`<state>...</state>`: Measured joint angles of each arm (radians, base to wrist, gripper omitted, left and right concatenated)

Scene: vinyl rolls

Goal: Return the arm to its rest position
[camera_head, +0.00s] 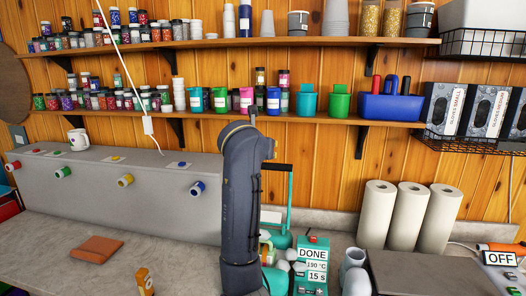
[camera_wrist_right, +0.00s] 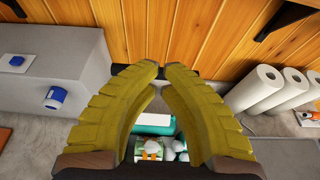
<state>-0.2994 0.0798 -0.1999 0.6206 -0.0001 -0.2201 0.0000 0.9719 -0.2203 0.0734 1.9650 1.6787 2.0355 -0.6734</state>
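My right arm (camera_head: 240,195) stands upright in the middle of the head view, hiding part of the bench and wall. In the right wrist view, the yellow fingers of my right gripper (camera_wrist_right: 160,72) point towards the wooden wall, with a narrow gap between their tips. Nothing is visible between the fingertips. My left arm and gripper are not in view. A grey box (camera_head: 110,182) on the left has red, green, yellow and blue roll ends along its front. The blue one (camera_wrist_right: 55,98) also shows in the right wrist view.
White paper rolls (camera_head: 408,215) stand farther right, near an OFF display (camera_head: 499,258). A brown folded piece (camera_head: 97,248) lies on the left bench. Loaded shelves (camera_head: 180,129) cross the wall.

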